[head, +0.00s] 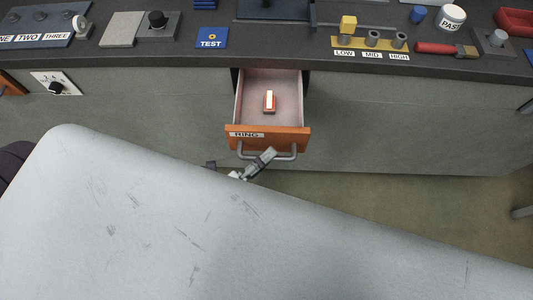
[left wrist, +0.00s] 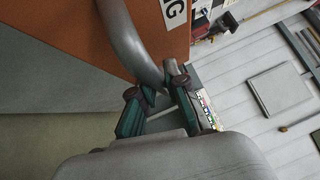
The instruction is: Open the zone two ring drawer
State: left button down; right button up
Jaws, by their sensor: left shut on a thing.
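The ring drawer (head: 268,137) has an orange front with a RING label and stands pulled out from the counter in the head view. A small red and white object (head: 269,101) lies inside it. The drawer's grey bar handle (head: 284,155) curves out from its front. In the left wrist view the two fingers (left wrist: 158,88) close around the handle (left wrist: 128,38), beside the orange drawer front (left wrist: 72,32). My right gripper is not in view.
The counter top above holds a zone selector panel (head: 40,30), a blue TEST card (head: 211,38), a yellow rack with LOW, MID, HIGH labels (head: 370,45) and a red-handled brush (head: 440,48). The floor (head: 400,205) right of the drawer is clear.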

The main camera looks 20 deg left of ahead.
pick_arm(q)
jog(key=c, duration=1.2)
grip_release()
jog(key=shift+s+a, duration=0.1)
jog(key=shift+s+a+f, duration=0.1)
jog(key=shift+s+a, duration=0.05)
jog(key=shift+s, duration=0.1)
jog(key=v, duration=1.1)
jog(key=shift+s, duration=0.1)
jog(key=s+a+f+n+g+y+p, duration=0.1)
jog(key=a+f+n+g+y, duration=0.2)
jog(key=f+n, duration=0.65)
jog(key=a+f+n+g+y+p, duration=0.2)
jog(key=f+n+g+y, duration=0.2)
jog(key=f, duration=1.1)
jog(key=s+a+f+n+g+y, duration=0.1)
jog(key=s+f+n+g, duration=0.2)
jog(key=s+f, duration=0.1)
jog(key=s+a+f+n+g, duration=0.1)
jog(key=s+f+n+g, duration=0.2)
jog(key=s+f, duration=0.2)
jog(key=s+a+f+n+g+y+p, duration=0.1)
jog(key=s+f+n+g, duration=0.2)
jog(key=s+f, duration=0.2)
jog(key=shift+s+n+y, duration=0.15)
jog(key=shift+n+y, duration=0.1)
jog(key=shift+y, duration=0.05)
